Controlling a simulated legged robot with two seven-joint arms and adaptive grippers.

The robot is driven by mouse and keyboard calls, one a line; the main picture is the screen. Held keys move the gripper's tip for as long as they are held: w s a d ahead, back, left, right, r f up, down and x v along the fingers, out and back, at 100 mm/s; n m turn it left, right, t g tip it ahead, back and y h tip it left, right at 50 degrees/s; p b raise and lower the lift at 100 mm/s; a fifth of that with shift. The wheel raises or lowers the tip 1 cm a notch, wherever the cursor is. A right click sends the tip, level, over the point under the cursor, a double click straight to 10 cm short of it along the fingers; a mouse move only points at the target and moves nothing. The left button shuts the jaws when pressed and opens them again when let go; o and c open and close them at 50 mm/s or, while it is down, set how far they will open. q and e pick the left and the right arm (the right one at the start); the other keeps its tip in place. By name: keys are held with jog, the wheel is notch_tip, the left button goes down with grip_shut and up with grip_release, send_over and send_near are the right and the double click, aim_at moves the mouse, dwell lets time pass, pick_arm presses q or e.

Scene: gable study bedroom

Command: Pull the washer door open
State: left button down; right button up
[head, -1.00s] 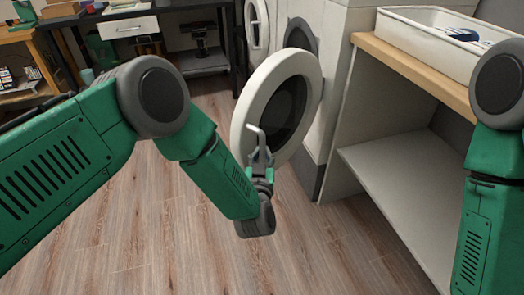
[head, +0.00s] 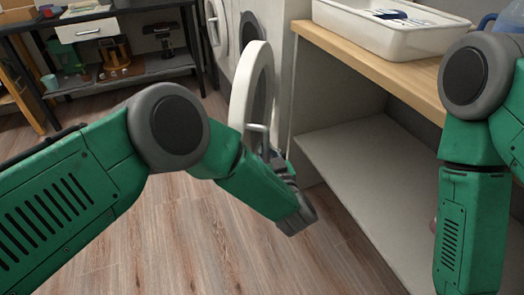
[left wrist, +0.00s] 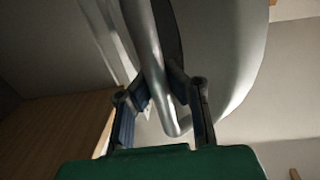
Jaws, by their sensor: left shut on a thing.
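The washer door (head: 240,100) is a round white ring with a dark glass. It stands swung out from the washer (head: 282,50) and shows nearly edge-on in the head view. Its grey bar handle (head: 257,128) is on the side facing me. My left gripper (head: 272,154) is at the handle, partly hidden beside the door. In the left wrist view the two fingers (left wrist: 162,85) close around the handle bar (left wrist: 150,45), with the pale door (left wrist: 232,60) behind. My right arm shows at the right edge, but its gripper is out of view.
A wooden counter (head: 400,77) with a white tray (head: 375,35) stands right of the washer, over a pale shelf (head: 350,165). A dark workbench (head: 130,12) stands at the back left. The wood floor (head: 130,245) is clear.

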pick_arm(q)
jog(key=shift+s+d+f, duration=0.15)
jog(key=shift+s+f, duration=0.2)
jog(key=shift+s, duration=0.05)
jog(key=c, duration=1.8)
grip_release()
jog(key=o, duration=0.3)
jog(key=shift+s+a+r, duration=0.1)
jog(key=shift+a+r, duration=0.25)
pick_arm(e)
jog(key=shift+s+a+r, duration=0.2)
jog(key=shift+s+a, duration=0.05)
jog(key=shift+a, duration=0.05)
pick_arm(q)
jog(key=shift+d+f, duration=0.1)
jog(key=shift+d, duration=0.1)
jog(key=v, duration=1.1)
jog(key=shift+s, duration=0.35)
pick_arm(e)
jog(key=shift+d, duration=0.1)
pick_arm(q)
jog(key=shift+f+h, duration=0.1)
jog(key=shift+h, duration=0.2)
pick_arm(e)
jog(key=shift+w, duration=0.1)
